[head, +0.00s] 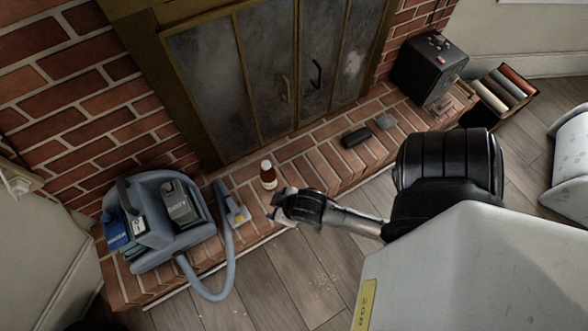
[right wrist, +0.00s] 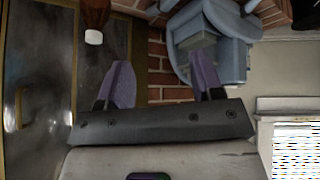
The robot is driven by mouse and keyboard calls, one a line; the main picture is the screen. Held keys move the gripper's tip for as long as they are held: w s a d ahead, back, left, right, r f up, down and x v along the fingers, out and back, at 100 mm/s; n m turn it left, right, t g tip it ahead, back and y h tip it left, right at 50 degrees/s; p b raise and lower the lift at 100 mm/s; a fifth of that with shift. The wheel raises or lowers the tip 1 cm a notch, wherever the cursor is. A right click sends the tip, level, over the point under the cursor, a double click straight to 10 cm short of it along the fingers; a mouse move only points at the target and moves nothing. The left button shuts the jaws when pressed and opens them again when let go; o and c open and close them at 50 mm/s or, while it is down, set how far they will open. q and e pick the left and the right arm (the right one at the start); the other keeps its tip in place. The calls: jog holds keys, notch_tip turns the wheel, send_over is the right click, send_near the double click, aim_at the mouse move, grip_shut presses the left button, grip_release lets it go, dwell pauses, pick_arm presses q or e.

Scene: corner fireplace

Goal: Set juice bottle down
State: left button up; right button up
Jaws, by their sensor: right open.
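The juice bottle (head: 268,176) stands upright on the brick hearth in front of the fireplace doors. It is brown-red with a pale label and white cap. In the right wrist view its brown body and white cap (right wrist: 94,36) show at the top left, outside the fingers and partly cut off by the frame. My right gripper (head: 276,206) is just in front of the bottle, near the hearth's front edge. In the right wrist view its two purple fingers (right wrist: 161,72) are spread with nothing between them. My left gripper is in neither view.
A blue-grey carpet cleaner (head: 165,225) with its hose and nozzle (head: 236,212) stands left of the bottle. Dark small objects (head: 356,136) lie on the hearth to the right. A black box (head: 428,70) and a crate of rolls (head: 500,90) stand farther right.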

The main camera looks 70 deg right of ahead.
jog(key=s+a+r+n+g+y, duration=0.1)
jog(key=s+a+r+n+g, duration=0.1)
jog(key=s+a, duration=0.3)
jog(key=shift+s+r+n+g+y, duration=0.3)
jog(key=shift+s+r+g, duration=0.3)
jog(key=shift+s+r, duration=0.1)
jog(key=shift+a, duration=0.1)
dwell(0.9)
